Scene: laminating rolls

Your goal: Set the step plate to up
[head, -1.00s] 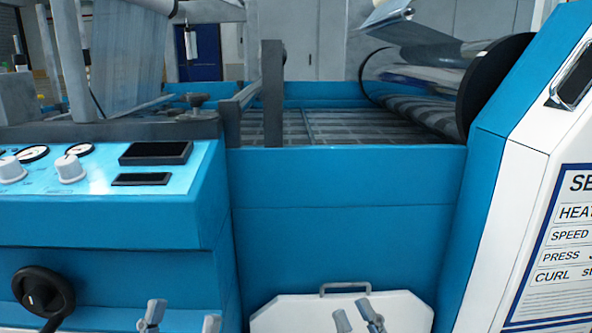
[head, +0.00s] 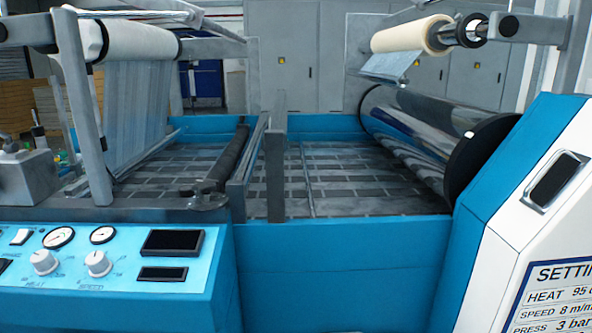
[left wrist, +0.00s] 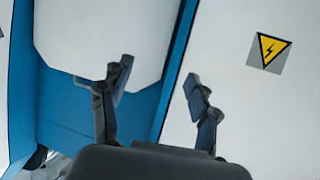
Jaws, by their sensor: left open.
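The step plate is out of the head view now. I cannot tell how far the fingers are from the panel. My right gripper is in neither view now.
The blue machine front (head: 340,270) stands ahead, with a control panel (head: 110,255) on the left and a white settings cabinet (head: 545,240) on the right. A yellow warning sign (left wrist: 269,50) is on the white surface in the left wrist view.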

